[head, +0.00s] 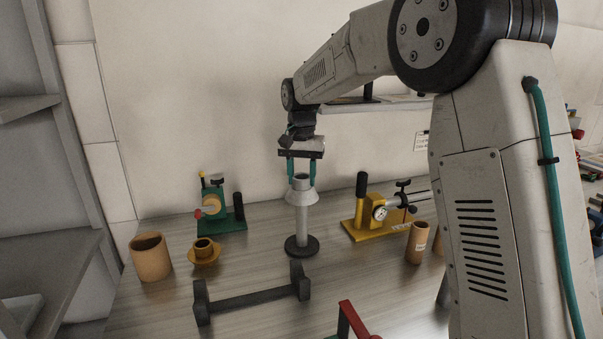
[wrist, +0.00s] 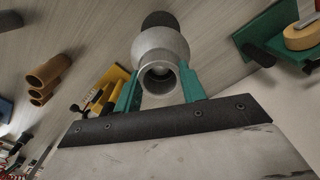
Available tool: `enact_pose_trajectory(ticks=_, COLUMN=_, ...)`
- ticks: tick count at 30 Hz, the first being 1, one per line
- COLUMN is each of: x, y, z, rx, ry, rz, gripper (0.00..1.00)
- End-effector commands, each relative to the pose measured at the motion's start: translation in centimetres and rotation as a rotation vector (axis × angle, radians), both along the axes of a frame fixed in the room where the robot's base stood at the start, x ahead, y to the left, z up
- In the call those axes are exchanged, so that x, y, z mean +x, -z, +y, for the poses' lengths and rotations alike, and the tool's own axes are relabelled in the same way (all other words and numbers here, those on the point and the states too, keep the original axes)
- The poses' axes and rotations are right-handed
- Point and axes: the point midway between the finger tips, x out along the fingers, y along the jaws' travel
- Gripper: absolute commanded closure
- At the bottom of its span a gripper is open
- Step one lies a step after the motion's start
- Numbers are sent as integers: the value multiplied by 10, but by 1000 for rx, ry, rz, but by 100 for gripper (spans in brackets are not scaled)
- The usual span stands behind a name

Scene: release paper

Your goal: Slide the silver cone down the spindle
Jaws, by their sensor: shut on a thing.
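The silver cone (head: 301,195) sits around the upper part of the spindle (head: 303,225), a grey upright post on a dark round base (head: 302,247). My gripper (head: 301,178) points down from above, its green fingers shut on the cone's narrow upper part. In the wrist view, the cone (wrist: 161,46) lies between the fingertips (wrist: 158,82), its hollow top end facing the camera. The dark base (wrist: 160,19) shows beyond it. The cone hides much of the spindle in that view.
A green device (head: 218,210) stands left of the spindle, and a yellow device with a gauge (head: 381,212) stands right. A dark cradle (head: 255,298) lies in front. Cardboard tubes (head: 151,257) (head: 417,243) and a small yellow spool (head: 204,250) stand around.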

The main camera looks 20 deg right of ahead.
Motion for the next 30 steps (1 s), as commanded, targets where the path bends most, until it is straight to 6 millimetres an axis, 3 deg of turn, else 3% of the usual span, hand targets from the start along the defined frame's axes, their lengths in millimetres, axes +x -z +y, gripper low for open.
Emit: enact_pose_trajectory(ticks=30, x=0, y=26, z=0, rx=0, ry=0, rz=0, gripper=100)
